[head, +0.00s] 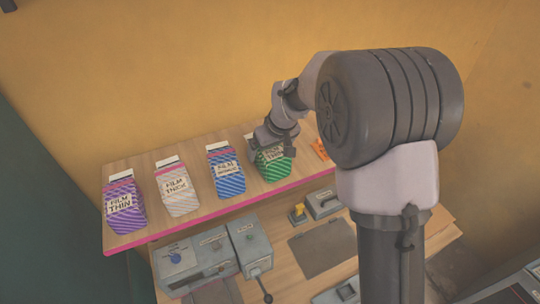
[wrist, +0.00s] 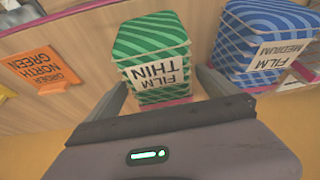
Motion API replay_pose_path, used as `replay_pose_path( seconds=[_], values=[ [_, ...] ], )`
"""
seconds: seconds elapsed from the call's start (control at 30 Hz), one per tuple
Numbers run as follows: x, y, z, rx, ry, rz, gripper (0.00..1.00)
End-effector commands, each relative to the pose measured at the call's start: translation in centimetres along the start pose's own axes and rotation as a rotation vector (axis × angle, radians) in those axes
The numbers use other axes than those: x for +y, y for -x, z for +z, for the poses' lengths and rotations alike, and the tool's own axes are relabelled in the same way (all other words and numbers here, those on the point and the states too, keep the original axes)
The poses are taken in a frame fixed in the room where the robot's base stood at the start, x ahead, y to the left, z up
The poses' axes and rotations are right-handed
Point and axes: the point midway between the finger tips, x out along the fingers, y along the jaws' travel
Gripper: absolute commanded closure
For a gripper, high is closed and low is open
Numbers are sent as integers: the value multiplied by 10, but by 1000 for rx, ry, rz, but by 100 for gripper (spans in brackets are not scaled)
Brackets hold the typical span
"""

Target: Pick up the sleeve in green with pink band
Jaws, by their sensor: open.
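My gripper (wrist: 165,90) is open, with one finger on either side of the lower part of the sleeve. I cannot tell whether the fingers touch it. In the head view my gripper (head: 275,142) is over the upper part of the sleeve.
An orange card (wrist: 45,70) reading ORDER NORTH GREEN stands on the other side. Grey machines (head: 195,262) sit on the bench below the pink-edged shelf (head: 180,231).

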Motion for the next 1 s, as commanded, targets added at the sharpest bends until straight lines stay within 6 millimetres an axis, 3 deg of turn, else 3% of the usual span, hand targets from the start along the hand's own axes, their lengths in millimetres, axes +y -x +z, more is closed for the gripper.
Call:
replay_pose_path(
  seconds=[0.97, 1.0],
  values=[
    [0, -4, 2, -1, -1, 0, 2],
    [0, -4, 2, -1, -1, 0, 6]
  ],
)
